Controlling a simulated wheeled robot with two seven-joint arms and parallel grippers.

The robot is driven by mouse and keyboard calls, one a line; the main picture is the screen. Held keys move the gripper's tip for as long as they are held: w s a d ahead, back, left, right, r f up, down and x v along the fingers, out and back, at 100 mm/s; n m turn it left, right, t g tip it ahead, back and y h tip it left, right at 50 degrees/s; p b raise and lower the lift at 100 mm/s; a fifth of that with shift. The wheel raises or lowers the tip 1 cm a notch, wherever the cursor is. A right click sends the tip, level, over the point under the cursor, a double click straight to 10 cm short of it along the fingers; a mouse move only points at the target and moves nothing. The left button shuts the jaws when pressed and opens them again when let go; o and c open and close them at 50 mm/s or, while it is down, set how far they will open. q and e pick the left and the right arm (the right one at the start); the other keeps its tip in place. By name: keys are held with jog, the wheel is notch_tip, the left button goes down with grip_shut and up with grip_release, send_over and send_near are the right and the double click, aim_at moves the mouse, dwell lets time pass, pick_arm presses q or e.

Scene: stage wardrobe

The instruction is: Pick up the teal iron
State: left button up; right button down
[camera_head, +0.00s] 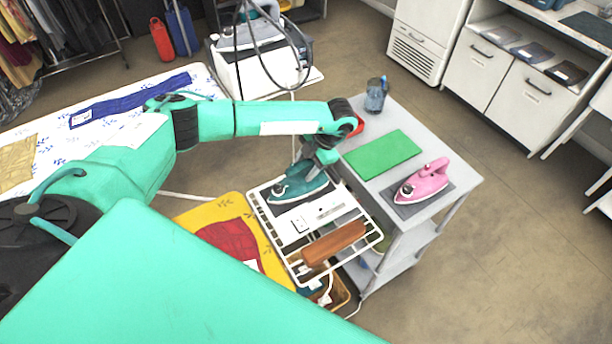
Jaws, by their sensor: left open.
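The wrist and fingers hide part of the handle. I cannot tell whether the fingers touch it. My right gripper is not in view.
A pink iron (424,182) and a green mat (383,154) lie on the grey cart (452,198) right of the rack. A blue-grey bottle (375,96) stands at its back. A brown wooden block (334,243) lies on the rack's front. Open floor lies right.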

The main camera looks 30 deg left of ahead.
pick_arm(q)
grip_shut()
jog(key=shift+r, duration=0.1)
dwell(0.3)
